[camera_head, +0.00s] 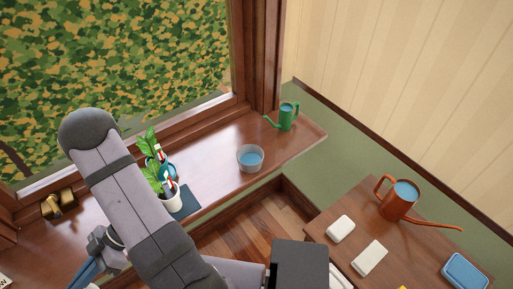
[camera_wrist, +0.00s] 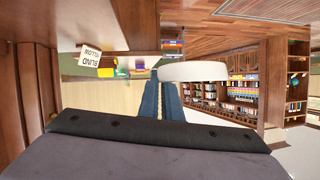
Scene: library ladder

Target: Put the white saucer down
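The white saucer (camera_wrist: 193,71) shows edge-on in the wrist view, at the tips of my gripper's two blue fingers. My gripper (camera_wrist: 162,82) is shut on its rim, with the saucer reaching out to the right. In the head view my gripper (camera_head: 85,274) is at the lower left, over the wooden sill, its tips near the bottom edge. Only a small pale sliver that may be the saucer shows there. Whether the saucer touches any surface cannot be told.
Along the sill (camera_head: 215,150) stand potted plants (camera_head: 171,197) by a dark mat (camera_head: 186,204), a bowl of water (camera_head: 250,158), a green watering can (camera_head: 287,117) and a brass object (camera_head: 58,204). A side table holds an orange watering can (camera_head: 398,202) and white blocks (camera_head: 369,258). A lettered card (camera_wrist: 89,60) shows.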

